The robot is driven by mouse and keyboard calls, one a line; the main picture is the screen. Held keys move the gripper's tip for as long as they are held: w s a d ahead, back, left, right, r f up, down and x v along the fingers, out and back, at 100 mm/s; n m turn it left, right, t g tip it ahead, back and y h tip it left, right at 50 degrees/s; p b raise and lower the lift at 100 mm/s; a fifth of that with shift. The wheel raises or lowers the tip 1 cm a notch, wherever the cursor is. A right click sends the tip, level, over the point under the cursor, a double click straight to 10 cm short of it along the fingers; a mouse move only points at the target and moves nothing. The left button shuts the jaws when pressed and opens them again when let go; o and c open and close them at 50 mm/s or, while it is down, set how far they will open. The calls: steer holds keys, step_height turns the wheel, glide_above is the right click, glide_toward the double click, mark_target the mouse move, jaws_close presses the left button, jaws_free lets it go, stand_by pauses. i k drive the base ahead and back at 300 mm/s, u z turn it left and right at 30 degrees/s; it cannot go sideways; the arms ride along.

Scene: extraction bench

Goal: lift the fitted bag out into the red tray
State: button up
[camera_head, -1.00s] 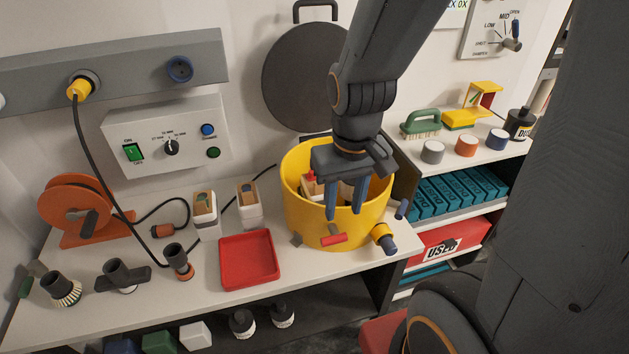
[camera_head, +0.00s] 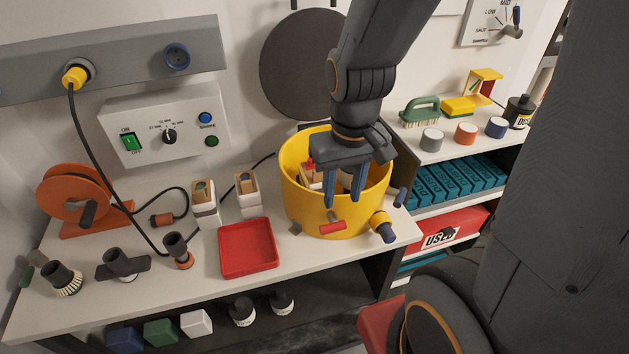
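The red tray (camera_head: 222,262) lies empty on the bench, left of a yellow tub (camera_head: 294,208). Inside the tub is a light wooden piece with a red part (camera_head: 312,176), partly hidden behind my gripper; it may be the fitted bag's collar, but I cannot tell. The bag's body is hidden by the tub wall. My gripper (camera_head: 343,199) points down over the tub opening, right of that piece. Its two blue fingers are apart, and I see nothing held between them.
Two small boxes (camera_head: 247,185) stand behind the tray, and dark nozzles (camera_head: 177,250) stand left of it. A round dark lid (camera_head: 300,65) hangs behind. Shelves with teal items (camera_head: 450,180) are at right.

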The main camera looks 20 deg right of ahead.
mark_target(312, 180)
steer(key=z, duration=0.05)
steer(key=k, duration=0.5)
steer(key=z, duration=1)
steer(key=i, duration=0.7)
steer(key=u, duration=1.05)
